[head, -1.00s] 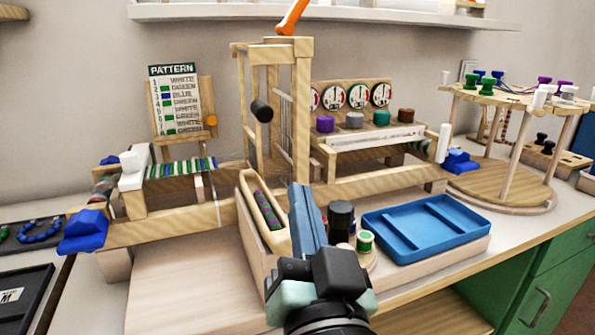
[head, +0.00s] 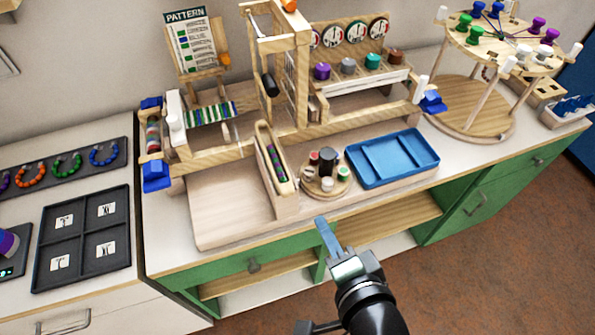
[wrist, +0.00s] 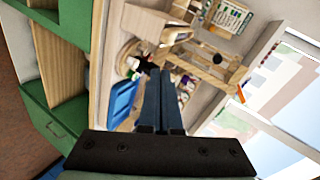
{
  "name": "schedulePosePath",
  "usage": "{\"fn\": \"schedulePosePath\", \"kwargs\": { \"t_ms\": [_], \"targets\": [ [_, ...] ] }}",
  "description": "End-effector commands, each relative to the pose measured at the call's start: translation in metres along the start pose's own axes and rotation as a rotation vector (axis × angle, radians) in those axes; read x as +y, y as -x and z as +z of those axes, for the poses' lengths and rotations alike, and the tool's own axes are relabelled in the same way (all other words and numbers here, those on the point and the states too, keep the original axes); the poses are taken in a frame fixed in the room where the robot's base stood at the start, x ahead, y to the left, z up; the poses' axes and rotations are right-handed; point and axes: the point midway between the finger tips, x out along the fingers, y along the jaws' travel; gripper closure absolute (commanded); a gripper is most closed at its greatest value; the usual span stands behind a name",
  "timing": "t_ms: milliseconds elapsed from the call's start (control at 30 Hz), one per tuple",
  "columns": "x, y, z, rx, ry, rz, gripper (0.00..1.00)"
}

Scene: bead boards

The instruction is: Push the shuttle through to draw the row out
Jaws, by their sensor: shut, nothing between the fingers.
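The shuttle (head: 277,164), a pale wooden boat shape with purple and green beads along its slot, rests on a wooden block in front of the loom. The loom's upright wooden frame (head: 301,75) stands at the back centre, with a dark round knob on its front. A strip of beaded rows (head: 208,114) in green, white and blue lies at the loom's left side. My gripper (head: 322,220) is shut and empty, in front of the counter's front edge and apart from the shuttle. In the wrist view my blue fingers (wrist: 161,95) lie together, partly hiding the bench.
A blue tray (head: 391,158) and a small round stand of spools (head: 325,178) sit right of the shuttle. A pattern card (head: 192,41) stands behind the beaded strip. A round peg table (head: 470,110) is at right. Bare wooden board (head: 228,205) lies left of the shuttle.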

Motion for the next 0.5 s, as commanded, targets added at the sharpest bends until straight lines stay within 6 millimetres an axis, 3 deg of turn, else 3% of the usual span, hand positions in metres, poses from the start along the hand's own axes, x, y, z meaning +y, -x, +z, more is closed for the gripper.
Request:
{"fn": "schedulePosePath", "kwargs": {
  "t_ms": [33, 200, 367, 500],
  "targets": [
    [-0.012, 0.016, 0.001, -0.022, -0.048, 0.02, 1.0],
    [-0.01, 0.038, 0.013, -0.074, -0.17, 0.061, 1.0],
    [-0.007, 0.045, 0.019, -0.095, -0.221, 0.077, 1.0],
    [-0.005, 0.038, 0.021, -0.099, -0.229, 0.078, 1.0]
  ]
}}
